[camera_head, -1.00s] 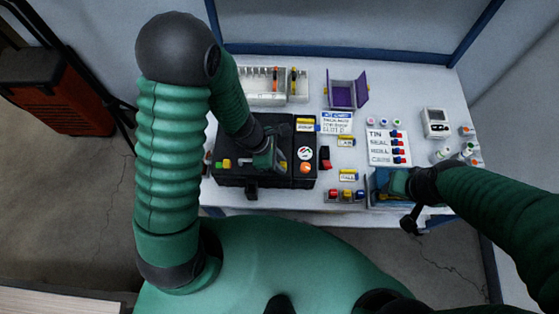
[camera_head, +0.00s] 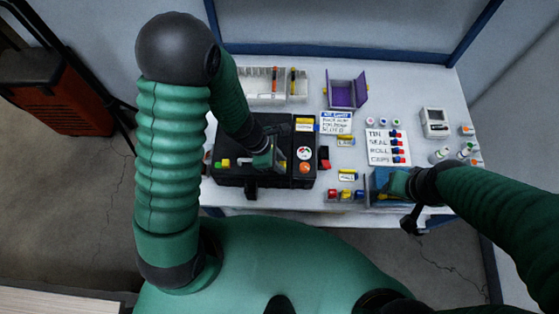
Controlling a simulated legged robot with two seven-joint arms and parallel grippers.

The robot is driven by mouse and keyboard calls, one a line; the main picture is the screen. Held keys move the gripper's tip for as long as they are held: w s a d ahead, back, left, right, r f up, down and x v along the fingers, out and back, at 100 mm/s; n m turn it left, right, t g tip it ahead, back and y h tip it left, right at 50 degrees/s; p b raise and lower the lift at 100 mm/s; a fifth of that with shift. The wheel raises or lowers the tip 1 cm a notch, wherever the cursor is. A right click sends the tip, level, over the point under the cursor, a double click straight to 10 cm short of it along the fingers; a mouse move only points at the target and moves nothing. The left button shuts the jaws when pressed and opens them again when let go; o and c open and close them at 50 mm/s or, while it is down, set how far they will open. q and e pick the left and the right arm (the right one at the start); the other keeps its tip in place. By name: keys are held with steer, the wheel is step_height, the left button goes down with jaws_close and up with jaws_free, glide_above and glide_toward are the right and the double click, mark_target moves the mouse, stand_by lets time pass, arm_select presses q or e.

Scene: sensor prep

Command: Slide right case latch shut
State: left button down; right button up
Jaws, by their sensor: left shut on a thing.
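The black case (camera_head: 233,176) lies closed on the table at centre left. A red latch (camera_head: 324,158) shows at the case's right side. A dark catch (camera_head: 251,190) shows on the front side. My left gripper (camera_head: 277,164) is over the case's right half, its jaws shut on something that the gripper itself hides. My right gripper (camera_head: 393,187) is at the blue tray (camera_head: 378,186) at the front right; its fingers are too small and covered to read.
A white rack (camera_head: 262,98) and an open purple box (camera_head: 346,91) stand at the back. A lettered card (camera_head: 387,148) with red and blue pieces lies at right. A grey meter (camera_head: 435,122) and small bottles stand farther right. A bin of coloured blocks (camera_head: 345,195) sits at the front edge.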

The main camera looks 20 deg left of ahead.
arm_select(q)
steer(key=shift+w, duration=0.15)
steer(key=shift+a, duration=0.7)
steer(key=shift+s+a, duration=0.35)
steer(key=shift+a, duration=0.15)
steer(key=c, duration=1.2)
jaws_free()
steer(key=p+v, duration=0.7)
steer(key=v, duration=0.9)
steer(key=shift+a+r, duration=0.15)
steer(key=shift+r, duration=0.25)
